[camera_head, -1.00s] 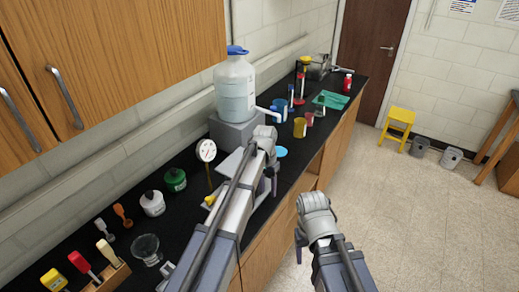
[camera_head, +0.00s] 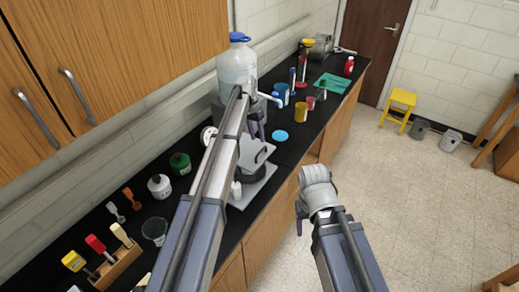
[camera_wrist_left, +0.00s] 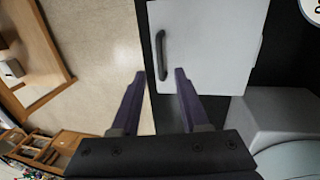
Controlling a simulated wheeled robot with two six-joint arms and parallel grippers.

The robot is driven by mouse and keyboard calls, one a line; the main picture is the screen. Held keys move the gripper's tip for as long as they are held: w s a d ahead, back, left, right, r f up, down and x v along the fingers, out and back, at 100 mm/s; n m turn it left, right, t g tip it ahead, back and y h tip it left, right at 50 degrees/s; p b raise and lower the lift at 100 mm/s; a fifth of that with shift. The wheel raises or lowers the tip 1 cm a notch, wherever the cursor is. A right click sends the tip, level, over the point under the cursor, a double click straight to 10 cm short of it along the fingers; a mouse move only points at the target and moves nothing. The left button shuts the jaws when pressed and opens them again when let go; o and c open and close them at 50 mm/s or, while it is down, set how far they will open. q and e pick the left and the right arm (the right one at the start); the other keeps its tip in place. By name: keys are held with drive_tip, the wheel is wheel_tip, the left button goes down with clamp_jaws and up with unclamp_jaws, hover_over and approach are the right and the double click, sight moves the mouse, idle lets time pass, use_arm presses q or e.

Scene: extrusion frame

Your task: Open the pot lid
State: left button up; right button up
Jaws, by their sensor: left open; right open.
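My left gripper (camera_wrist_left: 160,75) is open and empty in the left wrist view. Its two purple fingers point towards a light grey panel with a dark handle (camera_wrist_left: 162,55). I cannot tell whether this panel is a lid. In the head view the left gripper (camera_head: 258,120) is over the counter, in front of the large bottle. A metallic pot-like vessel (camera_head: 321,46) stands at the counter's far end, well beyond the gripper; its lid is too small to make out. My right gripper (camera_head: 300,216) is open, low beside the counter front, its fingers partly hidden.
A large bottle with a blue cap (camera_head: 237,62) stands on a grey block. A yellow cup (camera_head: 301,113), a blue disc (camera_head: 281,136) and a green tray (camera_head: 332,83) lie further along. Jars and a wooden rack (camera_head: 117,266) are nearer.

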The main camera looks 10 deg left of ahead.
use_arm(q)
drive_tip(key=b, duration=0.5)
hover_over(259, 157)
wheel_tip(259, 157, down, 6)
drive_tip(key=shift+d+f, duration=0.1)
clamp_jaws()
idle(1.1)
